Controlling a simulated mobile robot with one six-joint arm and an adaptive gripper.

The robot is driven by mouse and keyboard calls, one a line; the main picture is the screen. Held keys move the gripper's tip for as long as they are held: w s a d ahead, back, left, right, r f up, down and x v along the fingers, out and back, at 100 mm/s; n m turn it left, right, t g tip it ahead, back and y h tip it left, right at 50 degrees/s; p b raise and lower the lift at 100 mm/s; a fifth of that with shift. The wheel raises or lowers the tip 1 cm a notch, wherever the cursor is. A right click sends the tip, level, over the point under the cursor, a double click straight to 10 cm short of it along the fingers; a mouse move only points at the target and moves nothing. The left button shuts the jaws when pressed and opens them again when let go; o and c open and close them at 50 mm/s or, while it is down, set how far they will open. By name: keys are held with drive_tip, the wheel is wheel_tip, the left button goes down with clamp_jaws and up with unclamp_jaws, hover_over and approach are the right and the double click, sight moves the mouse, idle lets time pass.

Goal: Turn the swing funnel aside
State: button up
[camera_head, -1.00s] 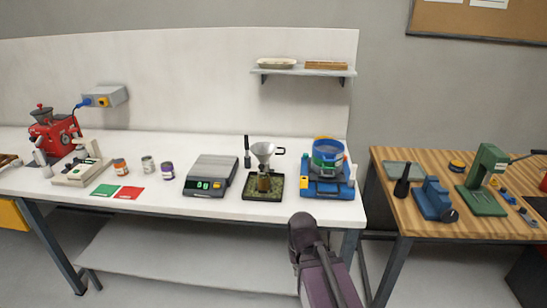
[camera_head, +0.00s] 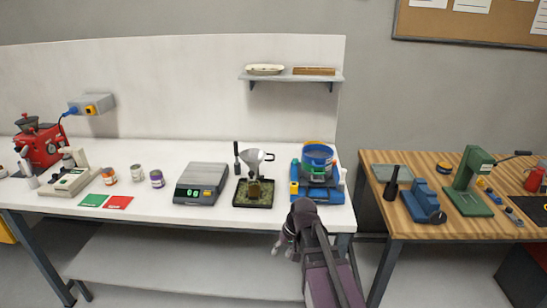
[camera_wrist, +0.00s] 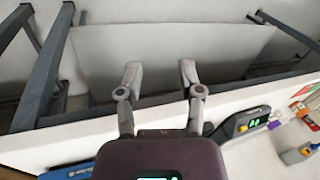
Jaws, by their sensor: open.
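The swing funnel (camera_head: 252,159) is a grey metal cone with a handle on its right. It stands over a small brown container (camera_head: 254,190) on a dark square tray (camera_head: 242,202) with a greenish surface. A black upright post (camera_head: 237,157) stands beside it. My gripper (camera_head: 281,249) is in front of the bench's front edge, below and to the right of the tray, apart from the funnel. In the wrist view my gripper (camera_wrist: 160,70) shows two spread, empty fingers. The funnel is not clearly visible in the wrist view.
A digital scale (camera_head: 201,184) stands left of the tray. A blue machine with a round sieve (camera_head: 318,158) stands close on the right, near my arm. A shelf (camera_head: 293,77) hangs above. A wooden table (camera_head: 437,222) stands at the right.

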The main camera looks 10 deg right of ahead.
drive_tip(key=w+d+r+m+t+y+p, duration=0.1)
drive_tip(key=w+d+r+t+y, duration=0.2)
drive_tip(key=w, duration=0.5)
drive_tip(key=w+d+r+m+t+y+p, duration=0.1)
drive_tip(key=w+r+y, duration=0.2)
drive_tip(key=w+r, duration=0.3)
drive_tip(key=m+t+y+p, duration=0.1)
drive_tip(key=m+t+y, duration=0.2)
drive_tip(key=m+t, duration=0.15)
approach(274, 156)
drive_tip(key=f+v, duration=0.1)
drive_tip(key=v, duration=0.3)
drive_tip(key=shift+a+r+n, duration=0.1)
drive_tip(key=shift+r+n, duration=0.15)
drive_tip(key=shift+n, duration=0.2)
drive_tip(key=shift+a, duration=0.15)
drive_tip(key=b+x, duration=0.2)
drive_tip(key=x, duration=1.1)
drive_tip(key=shift+w+a+f, duration=0.1)
drive_tip(key=shift+w+a, duration=0.05)
drive_tip(key=shift+w, duration=0.15)
clamp_jaws()
